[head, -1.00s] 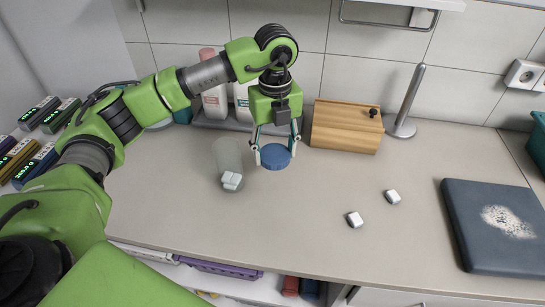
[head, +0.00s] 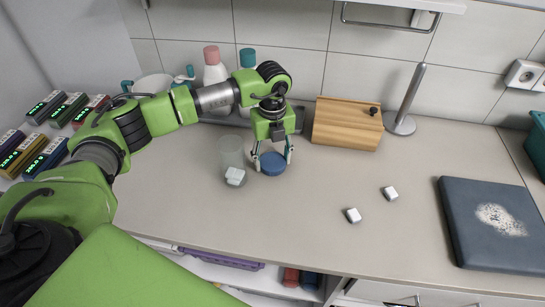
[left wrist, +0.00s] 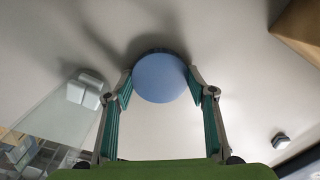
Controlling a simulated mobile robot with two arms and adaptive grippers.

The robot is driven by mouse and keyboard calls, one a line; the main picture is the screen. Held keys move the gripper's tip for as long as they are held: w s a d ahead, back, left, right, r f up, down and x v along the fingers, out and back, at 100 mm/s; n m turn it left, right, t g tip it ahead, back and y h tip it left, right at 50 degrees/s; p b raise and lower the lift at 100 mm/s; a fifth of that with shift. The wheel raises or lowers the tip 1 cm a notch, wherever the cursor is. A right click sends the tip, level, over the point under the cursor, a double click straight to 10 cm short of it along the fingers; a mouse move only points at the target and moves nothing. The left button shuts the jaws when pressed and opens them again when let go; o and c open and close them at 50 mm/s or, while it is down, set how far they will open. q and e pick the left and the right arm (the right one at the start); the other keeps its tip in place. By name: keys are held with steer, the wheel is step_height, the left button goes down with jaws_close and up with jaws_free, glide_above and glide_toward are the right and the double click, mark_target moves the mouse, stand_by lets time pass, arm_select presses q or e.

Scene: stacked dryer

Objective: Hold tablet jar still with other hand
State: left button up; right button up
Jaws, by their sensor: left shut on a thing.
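The tablet jar (head: 231,150) is a clear open container standing upright on the counter, with white tablets (head: 235,176) at its bottom. It also shows at the left of the left wrist view (left wrist: 55,118). My left gripper (head: 272,160) is just right of the jar, pointing down, shut on a round blue lid (head: 273,168). The lid also shows between the fingertips in the left wrist view (left wrist: 160,80). The lid is low over the counter; I cannot tell whether it touches. The gripper is not on the jar. My right gripper is not in view.
Two loose white tablets (head: 353,215) (head: 390,193) lie on the counter to the right. A wooden box (head: 346,125), a metal stand (head: 402,122) and bottles (head: 214,70) stand along the wall. A dark board (head: 495,225) lies at right. The front middle counter is clear.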

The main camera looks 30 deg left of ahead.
arm_select(q)
steer(key=shift+f, duration=0.2)
steer(key=o, duration=1.2)
steer(key=shift+o, duration=0.2)
steer(key=shift+r, duration=0.15)
